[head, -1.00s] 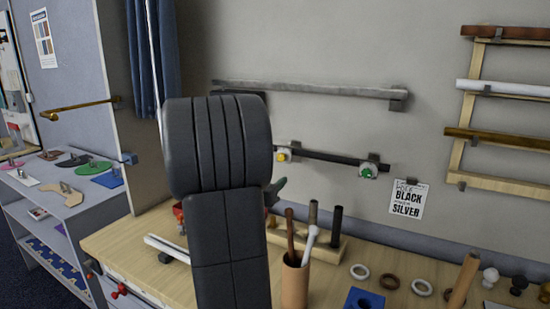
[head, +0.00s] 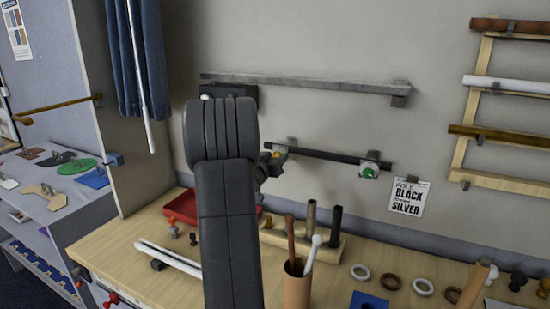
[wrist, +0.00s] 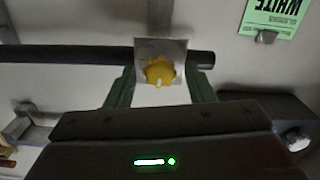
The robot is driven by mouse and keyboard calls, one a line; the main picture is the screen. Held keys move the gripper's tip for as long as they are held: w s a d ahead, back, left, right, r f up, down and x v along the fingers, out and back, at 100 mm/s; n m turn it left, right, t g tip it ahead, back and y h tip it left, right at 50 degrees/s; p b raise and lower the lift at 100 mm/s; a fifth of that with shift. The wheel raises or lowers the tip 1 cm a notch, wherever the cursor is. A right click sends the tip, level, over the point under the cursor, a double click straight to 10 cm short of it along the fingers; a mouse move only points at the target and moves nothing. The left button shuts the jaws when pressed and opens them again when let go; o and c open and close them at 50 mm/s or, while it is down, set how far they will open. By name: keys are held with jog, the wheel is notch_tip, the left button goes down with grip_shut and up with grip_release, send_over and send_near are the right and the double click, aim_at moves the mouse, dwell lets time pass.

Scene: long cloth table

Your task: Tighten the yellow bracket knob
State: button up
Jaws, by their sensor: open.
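The yellow bracket knob (wrist: 160,71) sits on a pale metal bracket plate (wrist: 176,48) in the wrist view, on the black pole (wrist: 75,54). My gripper (wrist: 160,78) is open, with one finger on each side of the knob. I cannot tell whether the fingers touch it. In the head view, my gripper (head: 270,162) is at the pole's left end, and a bit of the yellow knob (head: 280,153) shows beside it. My arm hides part of that area.
A green knob (head: 368,172) is on the pole's right bracket. A silver pole (head: 310,83) runs above. A black-and-silver card (head: 409,197) hangs at right. Below, the bench holds a red tray (head: 183,207), a cup of sticks (head: 297,285) and several rings.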

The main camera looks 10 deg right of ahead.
jog(key=c, duration=1)
jog(key=shift+m, duration=0.3)
jog(key=shift+s+f+m+b, duration=0.1)
jog(key=shift+m+b, duration=2.55)
jog(key=shift+m, duration=1.95)
jog(key=shift+f+m+b, duration=0.1)
jog(key=shift+m+b, duration=2.55)
jog(key=shift+m, duration=1.95)
